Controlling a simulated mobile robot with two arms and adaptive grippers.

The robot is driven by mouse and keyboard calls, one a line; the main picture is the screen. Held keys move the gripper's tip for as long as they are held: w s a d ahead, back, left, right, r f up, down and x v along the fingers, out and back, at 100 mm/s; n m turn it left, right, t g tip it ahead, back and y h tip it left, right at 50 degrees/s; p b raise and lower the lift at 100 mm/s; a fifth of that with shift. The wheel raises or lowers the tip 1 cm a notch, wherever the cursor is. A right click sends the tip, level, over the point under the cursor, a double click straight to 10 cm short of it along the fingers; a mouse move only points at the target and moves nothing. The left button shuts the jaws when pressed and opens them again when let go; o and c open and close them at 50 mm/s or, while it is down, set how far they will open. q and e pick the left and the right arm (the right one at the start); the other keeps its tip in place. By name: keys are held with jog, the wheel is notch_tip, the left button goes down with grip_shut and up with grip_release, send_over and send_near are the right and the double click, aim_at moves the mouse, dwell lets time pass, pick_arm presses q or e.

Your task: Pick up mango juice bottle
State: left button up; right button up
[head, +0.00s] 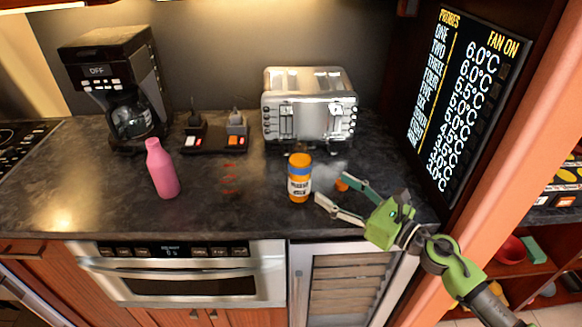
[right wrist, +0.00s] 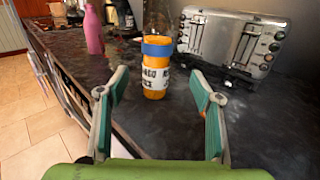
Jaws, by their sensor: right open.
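The mango juice bottle (head: 299,177) is orange with a blue band and a white label. It stands upright on the dark counter (head: 230,212), in front of the toaster. In the right wrist view the bottle (right wrist: 156,68) stands ahead, between the lines of the two fingers and beyond their tips. My right gripper (head: 328,192) is open and empty just to the right of the bottle in the head view, not closed on it. Its green-padded fingers also show spread apart in the right wrist view (right wrist: 160,88). My left gripper is not in view.
A silver toaster (head: 310,105) stands behind the bottle. A pink bottle (head: 161,170) stands to the left, with a coffee maker (head: 112,85) behind it. A small orange item (head: 342,184) lies beside my right fingers.

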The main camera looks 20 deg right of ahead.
aim_at(308, 172)
jog(key=w+a+p, duration=0.1)
jog(key=w+r, duration=0.1)
jog(key=w, duration=0.1)
jog(key=shift+a+p, duration=0.35)
jog(key=shift+a, duration=0.05)
jog(key=x, duration=0.2)
jog(key=shift+w+a+f+p, duration=0.1)
jog(key=shift+w+f+p, duration=0.15)
jog(key=shift+w+p, duration=0.05)
jog(key=shift+p+x, duration=0.4)
jog(key=shift+x, duration=0.35)
jog(key=x, duration=0.1)
jog(key=p+x, duration=0.1)
jog(key=x, duration=0.1)
jog(key=shift+w+a+r+p, duration=0.15)
jog(key=shift+a+r+p, duration=0.1)
jog(key=shift+a+p, duration=0.1)
jog(key=shift+w+a+f, duration=0.1)
jog(key=shift+w+a, duration=0.2)
jog(key=shift+w, duration=0.1)
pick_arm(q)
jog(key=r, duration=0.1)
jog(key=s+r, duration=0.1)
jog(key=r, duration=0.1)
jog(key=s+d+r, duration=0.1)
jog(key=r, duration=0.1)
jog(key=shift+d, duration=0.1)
pick_arm(e)
jog(key=shift+s+d, duration=0.1)
jog(key=c, duration=1.5)
